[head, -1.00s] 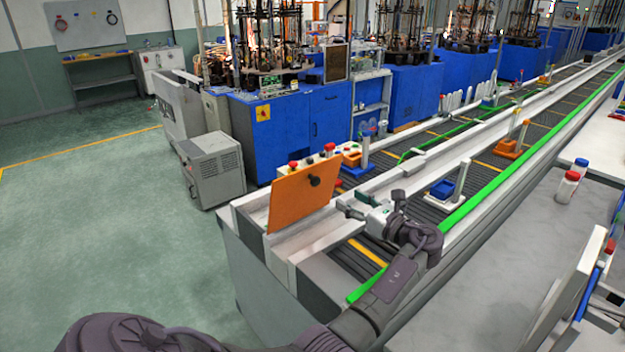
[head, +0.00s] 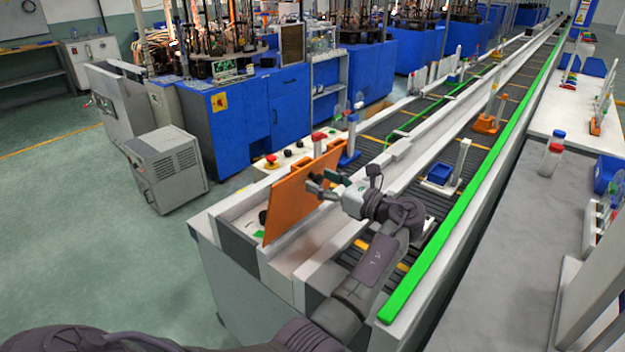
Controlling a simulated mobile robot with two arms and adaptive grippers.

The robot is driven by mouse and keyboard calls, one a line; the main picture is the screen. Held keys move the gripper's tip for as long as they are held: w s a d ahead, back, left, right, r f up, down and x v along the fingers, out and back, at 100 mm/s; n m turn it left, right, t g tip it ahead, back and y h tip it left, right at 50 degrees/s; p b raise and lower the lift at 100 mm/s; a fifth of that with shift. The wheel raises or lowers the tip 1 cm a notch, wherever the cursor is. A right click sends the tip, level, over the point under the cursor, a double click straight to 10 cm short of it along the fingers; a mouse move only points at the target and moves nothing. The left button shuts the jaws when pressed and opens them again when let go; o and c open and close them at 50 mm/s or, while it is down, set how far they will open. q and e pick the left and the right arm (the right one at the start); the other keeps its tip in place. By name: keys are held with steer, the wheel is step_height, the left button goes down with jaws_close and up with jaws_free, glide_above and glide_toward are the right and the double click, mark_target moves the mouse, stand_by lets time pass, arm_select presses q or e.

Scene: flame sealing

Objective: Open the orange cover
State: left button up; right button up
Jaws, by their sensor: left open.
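The orange cover (head: 290,205) stands up at a steep tilt at the near end of the conveyor, on the white frame. Part of a panel with a black knob and green marks (head: 262,222) shows at its lower left. My left gripper (head: 318,184) is open at the cover's right part, with its fingertips by the cover's face. The cover's knob is hidden or hard to make out behind the fingers, and I cannot tell whether they touch it. My right gripper is not in view.
A control box with a red button (head: 271,159) lies behind the cover. The conveyor (head: 455,165) with a green rail (head: 470,200) runs to the back right. A grey table (head: 530,230) stands at the right. Open floor (head: 60,220) lies at the left.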

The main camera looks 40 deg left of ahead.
mark_target(311, 170)
arm_select(q)
steer(key=shift+d+r, duration=0.1)
steer(key=shift+c, duration=0.6)
jaws_close()
steer(key=a+r+h+p, duration=0.1)
steer(key=p, duration=0.2)
steer(key=a+r+p, duration=0.1)
steer(key=a+p, duration=0.1)
steer(key=p, duration=0.2)
steer(key=shift+w+a+h, duration=0.1)
steer(key=shift+h, duration=0.3)
steer(key=shift+a+f+h+p, duration=0.15)
steer(key=shift+a+h+p, duration=0.15)
steer(key=shift+a+p, duration=0.2)
